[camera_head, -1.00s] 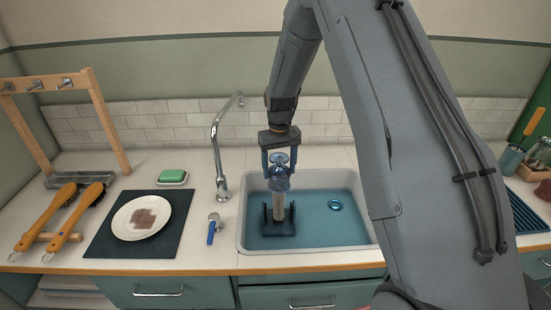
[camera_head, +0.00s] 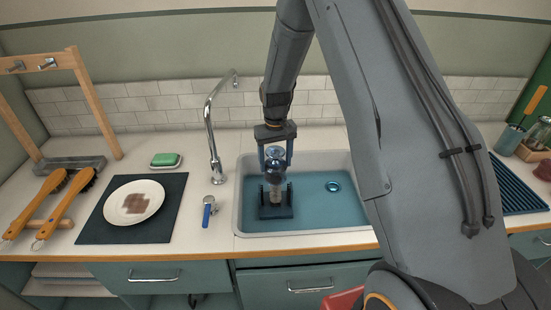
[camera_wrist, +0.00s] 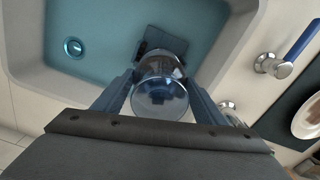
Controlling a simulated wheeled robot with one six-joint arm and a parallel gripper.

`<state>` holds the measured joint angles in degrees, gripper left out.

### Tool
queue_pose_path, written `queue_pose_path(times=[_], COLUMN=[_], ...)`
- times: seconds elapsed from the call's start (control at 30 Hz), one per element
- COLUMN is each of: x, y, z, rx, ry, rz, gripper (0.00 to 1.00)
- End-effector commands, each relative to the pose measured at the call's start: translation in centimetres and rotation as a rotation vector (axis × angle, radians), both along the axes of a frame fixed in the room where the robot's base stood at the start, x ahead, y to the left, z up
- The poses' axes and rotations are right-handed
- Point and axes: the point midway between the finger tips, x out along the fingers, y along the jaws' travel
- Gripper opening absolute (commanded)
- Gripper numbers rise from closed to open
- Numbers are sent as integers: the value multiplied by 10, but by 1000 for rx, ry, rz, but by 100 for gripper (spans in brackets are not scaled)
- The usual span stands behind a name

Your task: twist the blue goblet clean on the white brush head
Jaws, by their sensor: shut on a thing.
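My gripper (camera_head: 275,158) points down over the sink and is shut on the blue goblet (camera_head: 274,168). The goblet is upside down with its foot upward between my fingers. In the wrist view the goblet (camera_wrist: 160,97) shows as clear bluish glass between the two jaws. The white brush head (camera_head: 276,195) stands upright on a dark base (camera_head: 289,210) in the sink; the goblet's bowl is over its upper part. How deep the brush sits inside the glass cannot be told.
The blue sink (camera_head: 335,215) has a drain (camera_head: 332,187) to the right. A tap (camera_head: 213,150) and a blue-handled lever (camera_head: 208,212) stand left of it. A stained plate (camera_head: 120,208) lies on a dark mat (camera_head: 165,215), with a green soap (camera_head: 164,159) behind.

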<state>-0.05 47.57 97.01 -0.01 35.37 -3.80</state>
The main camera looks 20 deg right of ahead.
Motion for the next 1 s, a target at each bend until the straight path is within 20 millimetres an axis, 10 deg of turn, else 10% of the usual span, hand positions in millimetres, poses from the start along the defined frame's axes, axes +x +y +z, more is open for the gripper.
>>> queue_pose_path(times=[0.97, 1.0], x=[0, 0], y=[0, 0], z=[-41, -41], rx=[0, 0], ry=[0, 0], rz=[0, 0], gripper=[35, 60])
